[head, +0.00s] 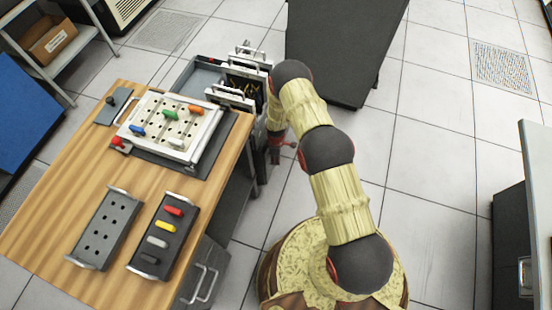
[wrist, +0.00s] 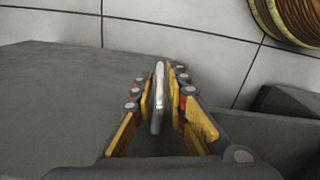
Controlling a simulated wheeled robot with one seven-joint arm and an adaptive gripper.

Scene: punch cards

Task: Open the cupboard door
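In the wrist view, a slim silver handle (wrist: 158,98) stands between the yellow-padded fingers of my gripper (wrist: 159,88). The fingers are drawn close in on both sides of it and look shut on it, though the pad contact is hard to see. A broad dark grey panel (wrist: 60,100) fills the left of that view. In the head view, my gripper (head: 275,152) is just right of the wooden workbench, and the handle it holds cannot be made out there. The grey cupboard under the bench shows other silver handles (head: 202,283) lower down.
The wooden workbench (head: 52,212) carries a white pegboard (head: 160,128), a grey holed tray (head: 104,230) and a tray of coloured pegs (head: 165,235). An open drawer (head: 205,77) juts out at its far end. A dark table (head: 345,45) stands beyond. Tiled floor (head: 435,150) to the right is clear.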

